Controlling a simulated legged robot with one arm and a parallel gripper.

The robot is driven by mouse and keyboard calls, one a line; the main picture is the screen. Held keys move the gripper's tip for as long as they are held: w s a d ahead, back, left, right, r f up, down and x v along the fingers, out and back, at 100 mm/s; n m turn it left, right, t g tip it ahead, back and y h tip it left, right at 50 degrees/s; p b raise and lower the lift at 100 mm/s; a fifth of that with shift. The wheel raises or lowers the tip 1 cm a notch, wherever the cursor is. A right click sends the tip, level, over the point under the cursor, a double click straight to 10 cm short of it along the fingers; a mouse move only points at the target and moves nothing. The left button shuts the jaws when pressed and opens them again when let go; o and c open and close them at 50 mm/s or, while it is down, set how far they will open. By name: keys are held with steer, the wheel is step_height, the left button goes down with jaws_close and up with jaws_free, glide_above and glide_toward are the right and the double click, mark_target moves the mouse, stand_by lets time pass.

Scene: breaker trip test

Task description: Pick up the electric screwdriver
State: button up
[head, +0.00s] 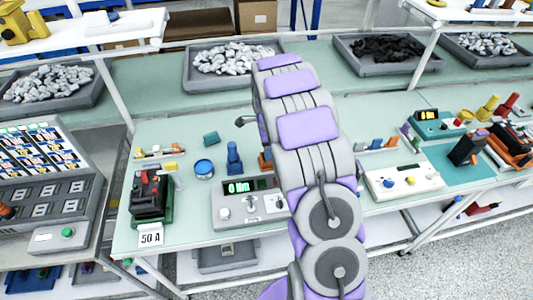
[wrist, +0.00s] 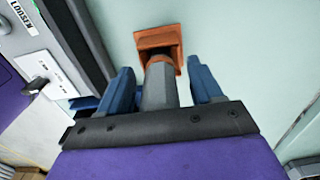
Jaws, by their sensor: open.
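The electric screwdriver, as far as I can tell, is the grey cylinder (wrist: 158,90) with an orange collar in the wrist view. Its far end meets a flared orange piece (wrist: 158,42) against the pale green bench top; I cannot tell if that is its base or a holder. My gripper (wrist: 160,70) is open, with one blue finger on each side of the grey body and a visible gap on both sides. The near end of the body is hidden behind the gripper's dark bar. In the head view my arm hides the gripper; only a bit of orange (head: 265,161) shows beside it.
A torque tester (head: 240,187) reading 0 Nm stands near the arm, with an upright blue tool (head: 234,157) behind it. A black and red breaker (head: 150,196), a blue round tin (head: 204,167) and a white control box (head: 402,182) stand on the bench. Grey bins line the back.

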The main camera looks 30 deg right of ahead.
steer(key=shift+d+f, duration=0.1)
steer(key=shift+d, duration=0.55)
steer(key=shift+c, duration=0.4)
steer(key=shift+a, duration=0.65)
steer(key=c, duration=0.9)
steer(key=shift+d, duration=0.3)
steer(key=shift+c, duration=0.5)
